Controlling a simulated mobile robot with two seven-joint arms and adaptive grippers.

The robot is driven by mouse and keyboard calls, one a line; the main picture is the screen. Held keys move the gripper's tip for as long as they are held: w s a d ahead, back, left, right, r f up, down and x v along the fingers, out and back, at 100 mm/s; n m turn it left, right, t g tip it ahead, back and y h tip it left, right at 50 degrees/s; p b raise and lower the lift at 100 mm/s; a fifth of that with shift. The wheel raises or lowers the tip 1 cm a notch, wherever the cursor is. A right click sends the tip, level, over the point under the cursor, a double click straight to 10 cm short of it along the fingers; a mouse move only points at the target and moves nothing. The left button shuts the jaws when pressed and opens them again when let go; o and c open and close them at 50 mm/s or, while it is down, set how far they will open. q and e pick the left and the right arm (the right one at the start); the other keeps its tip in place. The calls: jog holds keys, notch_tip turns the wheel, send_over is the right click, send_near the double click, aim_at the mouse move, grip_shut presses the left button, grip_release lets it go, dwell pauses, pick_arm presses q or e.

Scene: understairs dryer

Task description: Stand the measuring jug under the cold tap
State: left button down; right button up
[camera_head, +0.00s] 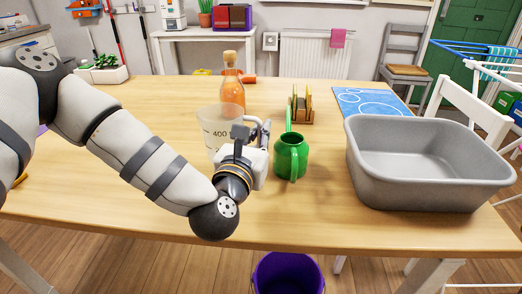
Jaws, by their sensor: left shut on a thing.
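The measuring jug (213,128) is a clear, greyish cup with a 400 mark, over the wooden table left of centre. My left gripper (252,135) is at the jug's right side and shut on it. The wrist hides the jug's lower right part and the exact grip. I cannot tell whether the jug's base touches the table. The jug looks about upright. No cold tap can be made out in this view. My right gripper is not in view.
A green watering can (291,158) stands just right of my left gripper. A grey basin (428,190) fills the table's right end. Behind are a corked orange bottle (231,91), a wooden rack (300,112) and a blue mat (368,101). A purple bucket (287,275) stands on the floor.

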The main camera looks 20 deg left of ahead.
pick_arm(q)
jog(key=shift+w+a+f, duration=0.15)
jog(key=shift+w+f, duration=0.1)
jog(key=shift+f, duration=0.1)
jog(key=shift+w+a+f+b, duration=0.1)
jog(key=shift+w+f+b, duration=0.05)
jog(key=shift+f, duration=0.75)
jog(key=shift+w+f+b, duration=0.1)
jog(key=shift+f+b, duration=0.05)
jog(key=shift+f, duration=0.75)
jog(key=shift+f, duration=0.15)
jog(key=shift+f, duration=0.15)
jog(key=c, duration=2)
grip_release()
